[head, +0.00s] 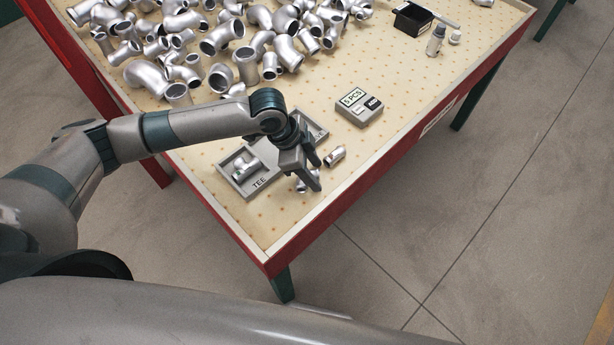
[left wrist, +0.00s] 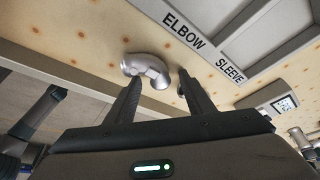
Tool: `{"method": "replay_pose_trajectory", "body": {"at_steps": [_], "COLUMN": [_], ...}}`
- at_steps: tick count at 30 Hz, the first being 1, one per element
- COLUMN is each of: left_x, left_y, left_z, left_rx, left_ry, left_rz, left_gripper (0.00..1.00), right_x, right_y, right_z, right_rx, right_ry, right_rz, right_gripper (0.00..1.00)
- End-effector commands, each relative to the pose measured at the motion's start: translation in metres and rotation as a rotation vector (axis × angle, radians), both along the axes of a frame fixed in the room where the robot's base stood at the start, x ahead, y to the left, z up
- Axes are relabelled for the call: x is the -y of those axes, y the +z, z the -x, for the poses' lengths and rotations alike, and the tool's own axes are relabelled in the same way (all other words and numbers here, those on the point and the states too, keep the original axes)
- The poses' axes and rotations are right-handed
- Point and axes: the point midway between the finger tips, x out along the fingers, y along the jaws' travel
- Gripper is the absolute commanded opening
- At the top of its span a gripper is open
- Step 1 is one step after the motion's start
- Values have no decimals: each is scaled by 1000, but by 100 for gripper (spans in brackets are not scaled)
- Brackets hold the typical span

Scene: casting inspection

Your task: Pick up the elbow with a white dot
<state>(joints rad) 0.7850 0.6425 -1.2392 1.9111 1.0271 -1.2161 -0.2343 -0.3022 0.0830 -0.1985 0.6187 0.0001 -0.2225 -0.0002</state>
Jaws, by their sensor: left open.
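My left gripper (head: 316,176) is open at the near edge of the table, beside the sorting tray. In the left wrist view its fingertips (left wrist: 159,77) are apart. A shiny metal elbow (left wrist: 147,67) lies on the table near and partly between the fingertips; I cannot tell whether they touch it. A small pale mark shows on it, its colour unclear. In the head view this elbow (head: 301,185) is partly hidden by the fingers. Another small metal fitting (head: 335,156) lies just to the right of the gripper, its dot not readable.
The grey tray (head: 262,186) has compartments labelled TEE, ELBOW and SLEEVE; a tee (head: 242,168) lies in its compartment. A "5 PCS" display box (head: 359,107) stands behind. Many loose fittings (head: 232,45) fill the far left.

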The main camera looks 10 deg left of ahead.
Motion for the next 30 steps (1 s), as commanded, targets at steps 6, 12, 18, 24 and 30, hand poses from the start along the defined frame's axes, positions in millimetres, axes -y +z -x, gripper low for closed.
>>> {"method": "replay_pose_trajectory", "body": {"at_steps": [6,12,18,24,30], "left_x": [0,0,0,0,0], "left_y": [0,0,1,1,7], "left_z": [0,0,0,0,-1], "left_rx": [0,1,1,1,3], "left_ry": [0,0,0,0,0], "left_rz": [0,0,1,0,0], "left_gripper": [48,36,0,0,0], "right_x": [-1,-2,-4,-7,-7], "right_y": [0,0,0,0,-3], "right_z": [-8,-7,-4,-3,-3], "right_rx": [13,11,7,6,6], "right_ry": [0,0,-1,0,1], "right_rz": [-2,-2,-5,-7,-7], "right_gripper": [31,31,31,31,31]}}
